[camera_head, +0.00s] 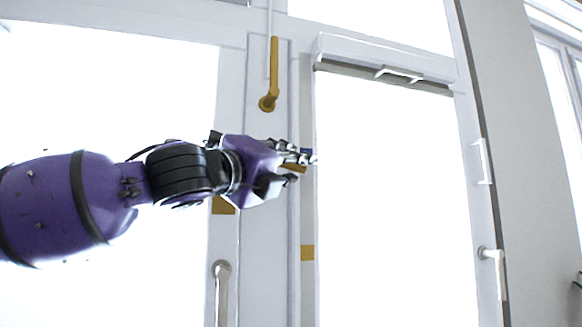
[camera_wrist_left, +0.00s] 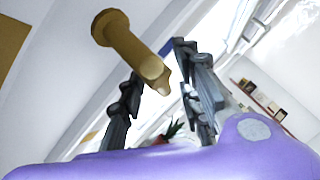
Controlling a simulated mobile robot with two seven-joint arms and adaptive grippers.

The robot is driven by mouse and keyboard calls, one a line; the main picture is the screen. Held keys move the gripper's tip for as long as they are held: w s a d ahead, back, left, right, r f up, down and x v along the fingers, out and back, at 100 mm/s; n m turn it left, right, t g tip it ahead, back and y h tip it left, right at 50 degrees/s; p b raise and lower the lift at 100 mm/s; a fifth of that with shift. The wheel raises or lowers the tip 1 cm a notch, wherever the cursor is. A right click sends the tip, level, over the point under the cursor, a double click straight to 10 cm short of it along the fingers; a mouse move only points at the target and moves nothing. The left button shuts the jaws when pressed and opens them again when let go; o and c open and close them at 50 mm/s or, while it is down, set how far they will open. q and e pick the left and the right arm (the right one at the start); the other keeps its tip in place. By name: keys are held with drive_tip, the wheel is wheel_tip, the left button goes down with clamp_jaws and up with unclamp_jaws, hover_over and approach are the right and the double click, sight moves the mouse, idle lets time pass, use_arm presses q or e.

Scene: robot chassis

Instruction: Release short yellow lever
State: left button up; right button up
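The short yellow lever (camera_wrist_left: 132,48) is a brass-coloured rod on a round base. It sticks out from the pale door frame in the left wrist view. Its free end reaches to the gap between the fingertips of my left gripper (camera_wrist_left: 160,88). The fingers stand apart, with no clear grip on the lever. In the head view my left gripper (camera_head: 297,162) is at the door frame, and only a small yellow-brown piece of the lever (camera_head: 294,168) shows by the fingers; the rest is hidden. My right gripper is in neither view.
A long yellow lever (camera_head: 273,72) stands upright on the frame above my gripper. A pale door handle (camera_head: 222,285) is below left, and another handle (camera_head: 491,254) is at right. A shelf (camera_wrist_left: 265,105) shows far behind.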

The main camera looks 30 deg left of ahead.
use_arm(q)
drive_tip(key=shift+c, duration=0.5)
drive_tip(key=shift+d, duration=0.1)
clamp_jaws()
drive_tip(key=shift+f, duration=0.1)
